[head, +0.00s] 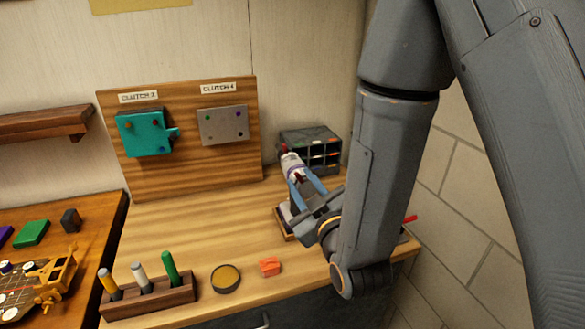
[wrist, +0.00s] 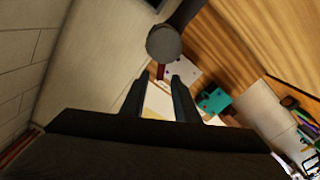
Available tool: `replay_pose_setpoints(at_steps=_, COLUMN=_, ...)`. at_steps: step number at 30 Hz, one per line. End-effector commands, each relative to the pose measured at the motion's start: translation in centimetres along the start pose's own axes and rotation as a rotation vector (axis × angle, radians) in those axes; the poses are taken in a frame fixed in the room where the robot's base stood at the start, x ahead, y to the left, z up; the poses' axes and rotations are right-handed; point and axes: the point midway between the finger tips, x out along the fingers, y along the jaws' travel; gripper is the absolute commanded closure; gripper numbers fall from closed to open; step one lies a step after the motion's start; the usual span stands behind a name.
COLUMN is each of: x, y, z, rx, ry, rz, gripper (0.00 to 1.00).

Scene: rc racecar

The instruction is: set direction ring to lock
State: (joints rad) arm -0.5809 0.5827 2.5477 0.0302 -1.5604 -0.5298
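A pale, cylindrical tool-like object (head: 291,163) with a reddish end stands tilted at the back right of the bench in the head view. I take it to carry the direction ring, but its markings are too small to read. In the wrist view a round grey end (wrist: 163,44) shows beyond my fingers, with a small red tab (wrist: 160,72) just below it. My gripper (head: 304,183) is close in front of the pale object. In the wrist view my gripper (wrist: 160,80) has its fingers apart, with the tab near the gap. Contact cannot be told.
A wooden board (head: 190,176) with teal (head: 146,133) and grey (head: 223,125) clutch plates stands behind. A dark parts organizer (head: 312,151) is at the back right. A marker block (head: 150,298), round tin (head: 226,279) and orange block (head: 270,266) sit in front. The bench middle is clear.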

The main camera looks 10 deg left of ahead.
Motion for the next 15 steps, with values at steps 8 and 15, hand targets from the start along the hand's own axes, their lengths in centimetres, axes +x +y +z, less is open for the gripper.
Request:
replay_pose_setpoints(at_steps=8, x=1.2, y=0.0, z=0.3, rx=-0.001, ry=0.002, rz=0.003, gripper=0.72)
replay_pose_setpoints(at_steps=15, x=2.0, y=-0.1, z=0.3, rx=0.0, ry=0.002, rz=0.002, gripper=0.72)
